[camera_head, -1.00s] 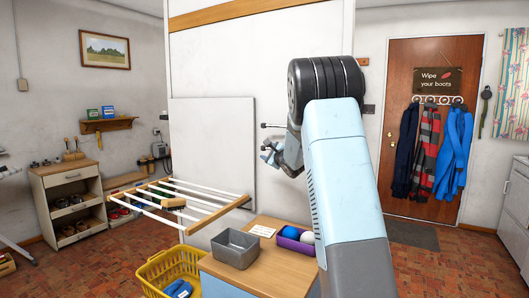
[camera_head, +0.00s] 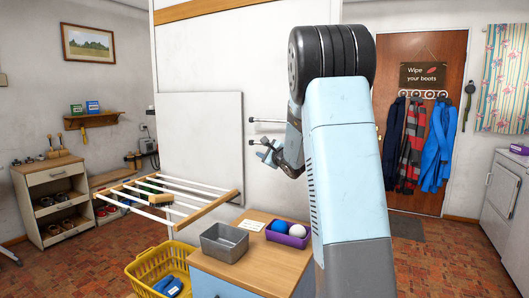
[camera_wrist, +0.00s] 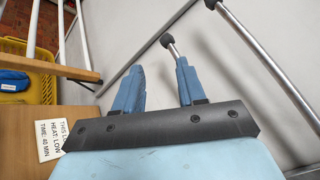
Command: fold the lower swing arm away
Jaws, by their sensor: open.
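Two thin metal swing arms with dark end knobs stick out from the white wall in the head view, the upper one (camera_head: 268,121) above the lower one (camera_head: 254,143). My gripper (camera_head: 264,156) is just below the lower arm's end there, partly hidden by my arm. In the wrist view my gripper (camera_wrist: 157,72) is open, with two blue fingers apart and nothing between them. One rod's knob (camera_wrist: 167,41) shows just beyond the fingers, close to the right finger; a second rod (camera_wrist: 265,58) crosses at upper right. I cannot tell which rod is the lower arm, or whether anything touches.
A white drying rack (camera_head: 208,207) with wooden rails juts out at left. Below are a wooden counter (camera_head: 265,263), a grey metal bin (camera_head: 224,241), a purple tray (camera_head: 288,240) with balls, and a yellow basket (camera_head: 150,267). A printed card (camera_wrist: 55,137) lies on the counter.

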